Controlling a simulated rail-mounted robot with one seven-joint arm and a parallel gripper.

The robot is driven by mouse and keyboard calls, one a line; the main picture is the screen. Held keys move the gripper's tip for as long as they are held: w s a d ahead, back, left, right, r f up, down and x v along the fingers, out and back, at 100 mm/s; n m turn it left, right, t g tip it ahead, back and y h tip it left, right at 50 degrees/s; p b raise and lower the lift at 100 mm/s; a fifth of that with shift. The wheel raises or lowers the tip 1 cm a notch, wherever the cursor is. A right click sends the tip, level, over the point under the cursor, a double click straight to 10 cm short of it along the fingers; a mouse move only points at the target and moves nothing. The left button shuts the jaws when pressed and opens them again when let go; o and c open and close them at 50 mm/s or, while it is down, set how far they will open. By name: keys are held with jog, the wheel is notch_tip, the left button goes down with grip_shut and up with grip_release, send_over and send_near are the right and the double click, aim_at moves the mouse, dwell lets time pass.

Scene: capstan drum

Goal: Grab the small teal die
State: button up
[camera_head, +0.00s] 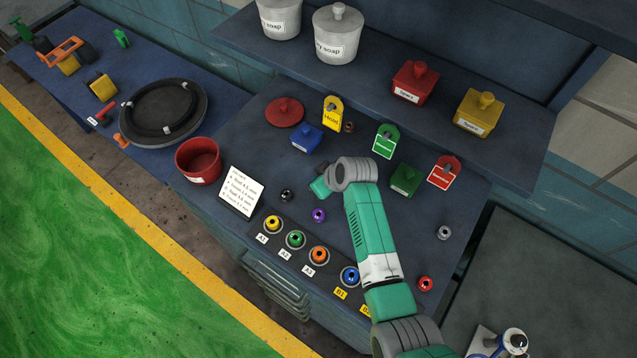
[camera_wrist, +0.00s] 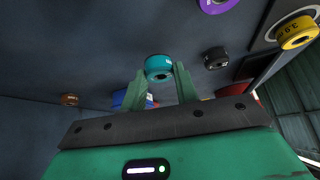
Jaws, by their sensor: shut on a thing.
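The small teal die (camera_wrist: 158,66) is a short round piece with a hole in its face and pale markings on its side. In the wrist view it sits between the tips of my two green fingers. My gripper (camera_wrist: 159,74) is shut on it. In the head view my gripper (camera_head: 320,187) is over the middle of the workbench, left of the wrist joint. There the die is hidden, and I cannot tell how far it is above the bench.
Near my gripper are a black die (camera_head: 287,195) and a purple die (camera_head: 319,215). Yellow (camera_head: 272,223), green (camera_head: 295,239), orange (camera_head: 319,255) and blue (camera_head: 350,276) dies stand along the front. A blue lidded box (camera_head: 307,139) and red pot (camera_head: 199,161) stand behind and left.

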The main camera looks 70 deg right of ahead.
jog(key=shift+v, duration=1.05)
jog(key=s+a, duration=0.3)
jog(key=s+a+r, duration=0.1)
jog(key=s+a, duration=0.2)
jog(key=s, duration=0.1)
jog(key=s+a, duration=0.3)
jog(key=s, duration=0.1)
jog(key=shift+s+a+r+b, duration=0.2)
jog(key=shift+s+a+b, duration=0.05)
jog(key=shift+a+b, duration=0.1)
